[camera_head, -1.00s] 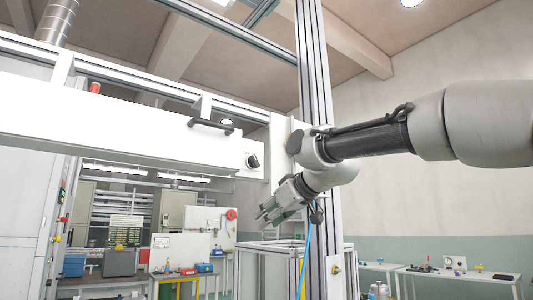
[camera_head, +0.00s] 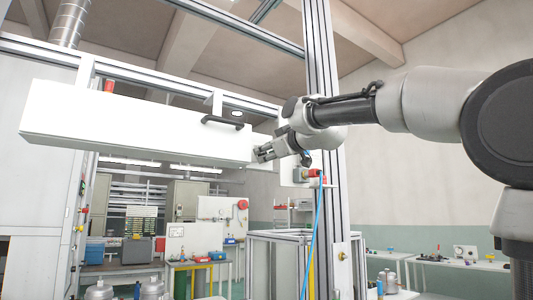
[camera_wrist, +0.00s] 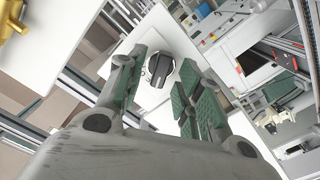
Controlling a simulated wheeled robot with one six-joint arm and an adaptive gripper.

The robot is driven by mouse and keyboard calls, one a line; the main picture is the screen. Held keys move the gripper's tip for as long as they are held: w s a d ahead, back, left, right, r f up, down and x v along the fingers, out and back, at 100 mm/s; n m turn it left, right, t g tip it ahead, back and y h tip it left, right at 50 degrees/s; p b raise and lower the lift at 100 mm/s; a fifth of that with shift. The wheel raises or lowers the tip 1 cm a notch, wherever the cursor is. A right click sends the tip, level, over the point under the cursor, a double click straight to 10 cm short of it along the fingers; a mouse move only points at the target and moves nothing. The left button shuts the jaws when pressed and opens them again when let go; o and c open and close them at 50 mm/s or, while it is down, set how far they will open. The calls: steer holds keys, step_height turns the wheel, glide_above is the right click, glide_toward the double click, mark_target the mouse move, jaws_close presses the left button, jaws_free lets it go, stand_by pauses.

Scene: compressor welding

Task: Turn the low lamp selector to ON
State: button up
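The lamp selector (camera_wrist: 159,70) is a black rotary knob on a pale round plate, fixed to the end face of the long white lamp housing (camera_head: 130,125). In the wrist view it lies between and beyond my gripper's fingertips (camera_wrist: 155,82). In the head view my gripper (camera_head: 262,153) is at the right end of the housing and hides the selector. I cannot tell whether a finger touches the knob.
A black handle (camera_head: 222,121) sits on the housing front. An aluminium post (camera_head: 325,150) stands close behind my wrist, with a red button box (camera_head: 313,176) on it. A blue hose hangs below. Workbenches stand in the background, well apart from my arm.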

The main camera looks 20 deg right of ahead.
steer(key=shift+w+a, duration=0.1)
steer(key=shift+w, duration=0.3)
jaws_close()
steer(key=shift+m, duration=0.3)
steer(key=m, duration=1.1)
steer(key=shift+d+f, duration=0.1)
steer(key=shift+d, duration=0.1)
stand_by(0.5)
